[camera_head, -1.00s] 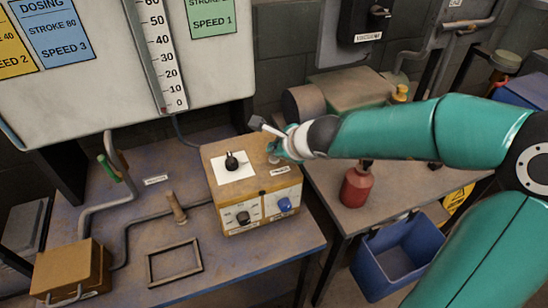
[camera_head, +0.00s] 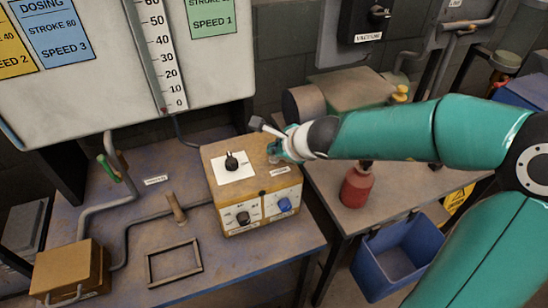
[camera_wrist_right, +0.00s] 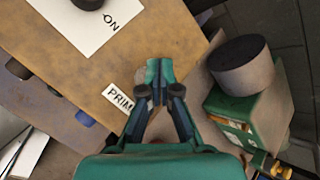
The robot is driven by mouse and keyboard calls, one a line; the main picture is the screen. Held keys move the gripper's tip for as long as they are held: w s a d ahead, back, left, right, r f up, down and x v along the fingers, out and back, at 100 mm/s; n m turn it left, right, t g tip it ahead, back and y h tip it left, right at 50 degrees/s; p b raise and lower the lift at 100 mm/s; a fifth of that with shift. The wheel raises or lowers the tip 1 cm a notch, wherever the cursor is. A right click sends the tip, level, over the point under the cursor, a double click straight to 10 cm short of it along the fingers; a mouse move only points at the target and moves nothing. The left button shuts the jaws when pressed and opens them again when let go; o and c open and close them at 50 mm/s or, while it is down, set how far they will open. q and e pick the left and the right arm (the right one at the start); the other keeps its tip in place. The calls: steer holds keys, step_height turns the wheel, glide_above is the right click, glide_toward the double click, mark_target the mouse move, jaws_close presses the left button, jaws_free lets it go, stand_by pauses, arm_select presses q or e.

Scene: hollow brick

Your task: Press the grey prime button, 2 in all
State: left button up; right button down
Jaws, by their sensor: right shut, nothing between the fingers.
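The control box (camera_head: 242,186) has a tan top and stands on the bench. The grey prime button (camera_head: 273,159) is at the back right of its top, mostly covered by my right gripper (camera_head: 275,150). The PRIME label (camera_head: 280,171) lies just in front of it. In the right wrist view, my right gripper (camera_wrist_right: 160,68) is shut and empty, its tips over the box top beside the label (camera_wrist_right: 120,100). A grey patch of the button (camera_wrist_right: 139,76) shows left of the fingers. I cannot tell whether the tips touch it. My left gripper is out of view.
A black knob (camera_head: 232,162) sits on a white plate on the box top. Black (camera_head: 243,218) and blue (camera_head: 285,205) knobs are on the front. A red bottle (camera_head: 356,187) stands on the right-hand table, with a blue bin (camera_head: 390,258) below.

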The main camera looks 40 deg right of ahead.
mark_target(275, 160)
steer(key=shift+f, duration=0.3)
steer(key=shift+f+b, duration=0.5)
stand_by(0.5)
stand_by(0.4)
steer(key=shift+r+p, duration=0.9)
steer(key=shift+p, duration=0.1)
step_height(275, 160, up, 5)
steer(key=p, duration=0.5)
stand_by(0.5)
